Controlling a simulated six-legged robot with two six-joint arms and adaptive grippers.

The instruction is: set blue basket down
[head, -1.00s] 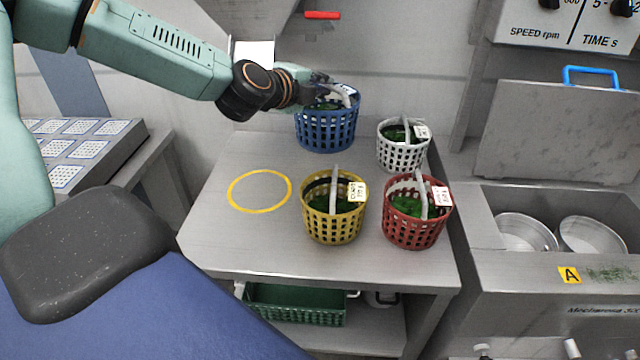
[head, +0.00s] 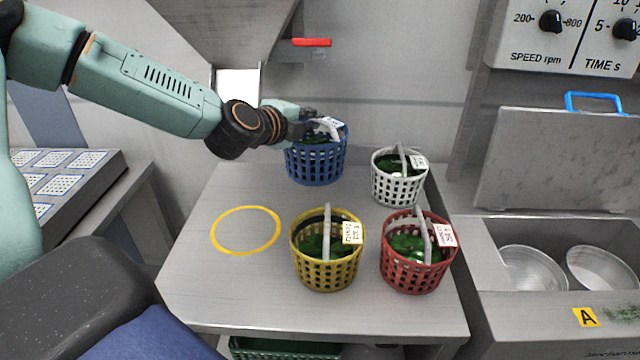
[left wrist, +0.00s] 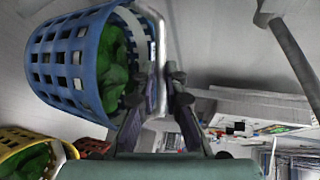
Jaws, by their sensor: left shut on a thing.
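The blue basket (head: 316,166) holds dark greens and is at the back of the steel table. My left gripper (head: 308,122) is shut on its handle. In the left wrist view the blue basket (left wrist: 72,58) hangs beside the fingers (left wrist: 160,95), with the pale handle between them and green leaves inside. In the head view I cannot tell whether its bottom touches the table top. A yellow ring (head: 246,231) is marked on the bare table left of the yellow basket. My right gripper is not in view.
A white basket (head: 397,188), a yellow basket (head: 325,272) and a red basket (head: 414,275) stand on the table (head: 200,290). The table's left part is clear. A steel basin with round pans (head: 531,268) is at right, and a green crate (head: 285,349) is below.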

